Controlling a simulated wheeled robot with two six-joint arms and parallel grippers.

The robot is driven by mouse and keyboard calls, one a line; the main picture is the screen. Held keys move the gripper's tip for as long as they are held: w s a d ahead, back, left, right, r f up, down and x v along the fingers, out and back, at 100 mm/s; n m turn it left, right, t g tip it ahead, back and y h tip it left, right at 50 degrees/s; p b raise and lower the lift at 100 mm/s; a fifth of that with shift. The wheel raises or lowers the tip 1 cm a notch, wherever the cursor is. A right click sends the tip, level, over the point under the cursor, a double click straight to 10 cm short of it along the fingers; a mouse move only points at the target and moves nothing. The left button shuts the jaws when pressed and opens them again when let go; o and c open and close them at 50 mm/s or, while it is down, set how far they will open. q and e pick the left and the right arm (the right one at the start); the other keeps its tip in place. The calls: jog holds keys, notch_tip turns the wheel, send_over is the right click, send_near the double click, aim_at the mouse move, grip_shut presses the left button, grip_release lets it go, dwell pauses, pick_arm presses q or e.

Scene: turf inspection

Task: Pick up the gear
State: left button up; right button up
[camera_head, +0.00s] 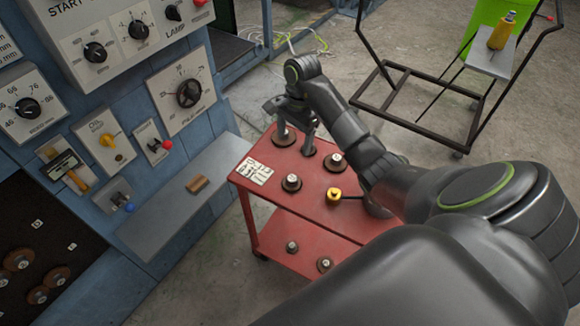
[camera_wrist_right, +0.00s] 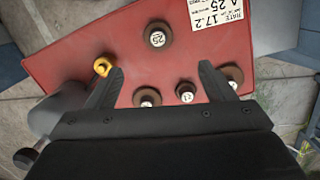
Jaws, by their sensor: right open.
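Several dark round gears with pale numbered tops sit on the red cart (camera_head: 262,205). One gear (camera_head: 291,183) is near the cart's front left and another gear (camera_head: 335,162) is farther right. My right gripper (camera_head: 296,140) is open over the cart's far end, pointing down, with a gear (camera_head: 283,137) partly hidden by its left finger. In the right wrist view, my open fingers (camera_wrist_right: 162,70) have gears (camera_wrist_right: 187,92) (camera_wrist_right: 147,97) between them near the palm. Gear 25 (camera_wrist_right: 157,35) lies beyond the fingertips. No gear is visibly gripped. My left gripper is out of view.
The blue control panel (camera_head: 110,180) stands left with a grey ledge (camera_head: 170,200). A black-framed trolley (camera_head: 430,120) stands behind right.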

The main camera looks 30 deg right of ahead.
jog(key=f+b, duration=0.1)
jog(key=f, duration=0.1)
jog(key=b, duration=1)
send_near(292, 178)
jog(key=f, duration=0.1)
jog(key=a+f, duration=0.1)
jog(key=f, duration=0.3)
jog(key=shift+a, duration=0.3)
jog(key=f+b, duration=0.3)
jog(key=shift+s+d+f, duration=0.1)
jog(key=shift+d, duration=0.2)
jog(key=shift+a+f, duration=0.1)
jog(key=shift+f, duration=0.85)
jog(key=c, duration=1.1)
jog(key=shift+r, duration=0.1)
